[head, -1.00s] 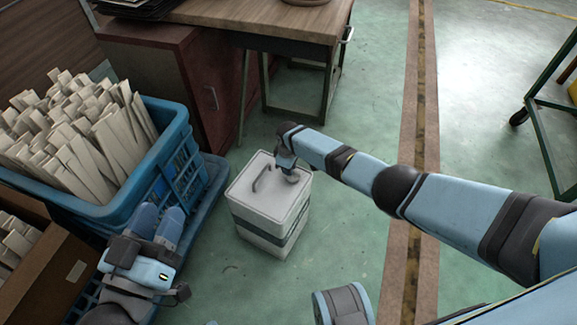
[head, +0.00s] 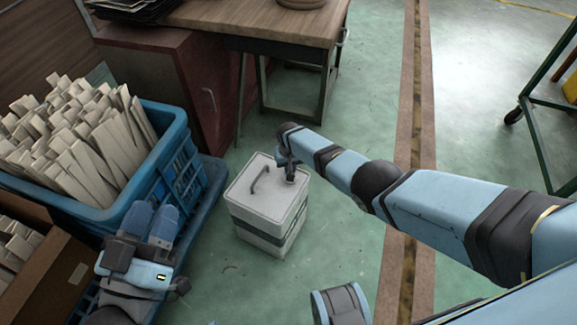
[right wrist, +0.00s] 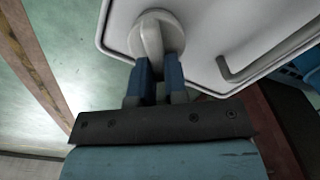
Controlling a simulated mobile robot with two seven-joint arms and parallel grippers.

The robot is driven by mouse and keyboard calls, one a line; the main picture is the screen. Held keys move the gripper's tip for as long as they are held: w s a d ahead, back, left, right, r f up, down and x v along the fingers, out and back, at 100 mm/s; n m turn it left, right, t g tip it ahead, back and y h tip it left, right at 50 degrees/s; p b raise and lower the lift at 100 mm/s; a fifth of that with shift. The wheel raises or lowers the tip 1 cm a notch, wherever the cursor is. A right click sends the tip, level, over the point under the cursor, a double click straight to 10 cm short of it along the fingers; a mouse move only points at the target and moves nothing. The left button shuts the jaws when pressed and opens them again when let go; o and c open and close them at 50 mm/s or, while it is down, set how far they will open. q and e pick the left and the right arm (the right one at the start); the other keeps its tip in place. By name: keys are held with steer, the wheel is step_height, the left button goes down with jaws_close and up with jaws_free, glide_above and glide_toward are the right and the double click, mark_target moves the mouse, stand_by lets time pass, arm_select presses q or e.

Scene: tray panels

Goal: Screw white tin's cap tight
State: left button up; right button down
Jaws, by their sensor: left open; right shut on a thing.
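The white tin (head: 268,205) stands upright on the green floor, with a dark band around its side and a handle (head: 261,180) on top. Its round, pale cap (right wrist: 158,30) sits on the top in the right wrist view, with a raised grip ridge. My right gripper (right wrist: 158,72) reaches down over the tin top and is shut on the cap's ridge. In the head view, the right gripper (head: 290,172) partly hides the cap. My left gripper (head: 152,222) is open and empty, left of the tin by the blue crate.
A blue crate (head: 185,150) full of pale slats stands left of the tin. A cardboard box (head: 50,275) is in front of it. A wooden desk (head: 255,18) with a red cabinet stands behind. A green cart frame (head: 540,130) is at the right. Floor right of the tin is clear.

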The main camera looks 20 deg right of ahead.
steer(key=m, duration=0.4)
steer(key=shift+s+d+r+m+p, duration=0.1)
steer(key=shift+d+m+p, duration=0.15)
steer(key=shift+m+p, duration=0.1)
steer(key=shift+s+d+m, duration=0.1)
steer(key=shift+d+m, duration=0.05)
steer(key=shift+m, duration=1)
arm_select(q)
steer(key=shift+a+f+y, duration=0.2)
steer(key=shift+a+y, duration=0.05)
steer(key=shift+y, duration=0.15)
arm_select(e)
steer(key=shift+m, duration=0.4)
steer(key=shift+d, duration=0.1)
steer(key=c, duration=1.1)
jaws_free()
steer(key=shift+c, duration=0.2)
